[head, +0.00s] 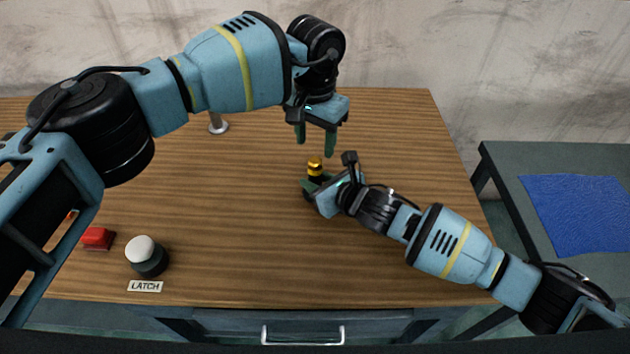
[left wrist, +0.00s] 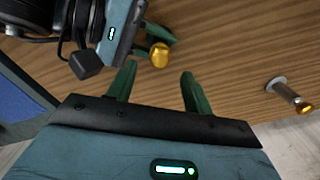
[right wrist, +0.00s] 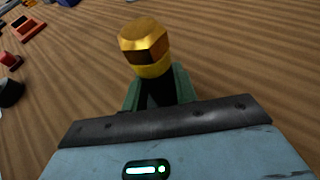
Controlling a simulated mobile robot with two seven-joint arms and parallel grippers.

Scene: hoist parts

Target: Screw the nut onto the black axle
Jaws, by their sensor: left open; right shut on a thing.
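The black axle (right wrist: 160,92) is held upright by my right gripper (head: 316,184), whose green fingers are shut around its lower part. A gold nut (right wrist: 144,38) sits on top of the axle, above a dark band and a yellow band. I cannot tell how far it is threaded. The nut also shows in the head view (head: 315,161) and in the left wrist view (left wrist: 159,54). My left gripper (head: 315,142) is open and empty, fingers pointing down, just above and behind the nut. In the left wrist view the nut is beyond the fingertips, not between them.
A metal post (head: 217,124) stands at the table's back left. A white-topped black button (head: 145,252) with a LATCH label (head: 145,286) and a red part (head: 97,238) are at the front left. A blue mat (head: 585,212) lies on the side table. The wooden tabletop around the grippers is clear.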

